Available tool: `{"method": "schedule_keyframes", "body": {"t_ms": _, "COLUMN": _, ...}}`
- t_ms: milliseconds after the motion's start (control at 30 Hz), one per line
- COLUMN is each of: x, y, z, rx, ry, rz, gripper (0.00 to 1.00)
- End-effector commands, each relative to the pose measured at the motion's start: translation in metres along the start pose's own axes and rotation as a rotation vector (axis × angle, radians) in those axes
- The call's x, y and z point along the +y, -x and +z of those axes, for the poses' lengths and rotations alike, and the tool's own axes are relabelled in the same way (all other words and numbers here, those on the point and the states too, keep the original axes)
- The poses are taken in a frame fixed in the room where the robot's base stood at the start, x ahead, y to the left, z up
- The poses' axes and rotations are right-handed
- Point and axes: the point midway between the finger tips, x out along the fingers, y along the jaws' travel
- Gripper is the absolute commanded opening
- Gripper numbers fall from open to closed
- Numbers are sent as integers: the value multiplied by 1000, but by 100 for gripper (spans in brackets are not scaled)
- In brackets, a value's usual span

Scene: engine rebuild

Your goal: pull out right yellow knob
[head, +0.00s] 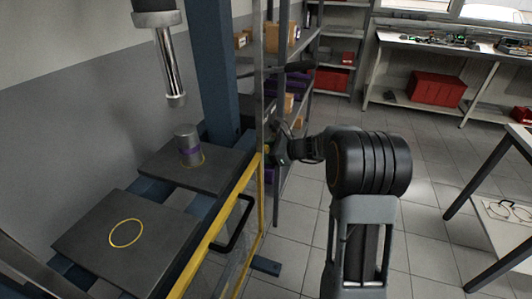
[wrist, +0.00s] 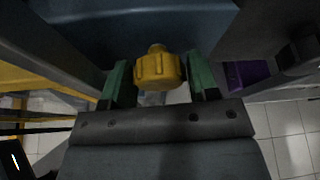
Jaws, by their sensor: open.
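The yellow knob (wrist: 157,70) has a ribbed round head and a narrower neck, and sits in the middle of the wrist view, at a dark blue-grey surface. My gripper (wrist: 159,78) is open, with one green finger on each side of the knob. A gap shows between the knob and each finger, narrower on the right. In the head view my gripper (head: 277,150) is beside the yellow-edged frame of the press, and the knob is too small or hidden to make out clearly there.
The blue press column (head: 208,65) and yellow guard frame (head: 213,228) stand left of my arm. Shelves with boxes (head: 282,38) stand behind.

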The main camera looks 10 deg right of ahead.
Motion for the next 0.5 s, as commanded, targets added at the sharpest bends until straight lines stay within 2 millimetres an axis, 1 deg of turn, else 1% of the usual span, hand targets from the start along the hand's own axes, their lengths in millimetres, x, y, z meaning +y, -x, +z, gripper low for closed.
{"method": "schedule_keyframes", "body": {"t_ms": 267, "x": 0, "y": -1, "z": 0, "rx": 0, "ry": 0, "rz": 0, "gripper": 55}}
{"method": "schedule_keyframes", "body": {"t_ms": 500, "x": 0, "y": -1, "z": 0, "rx": 0, "ry": 0, "rz": 0, "gripper": 32}}
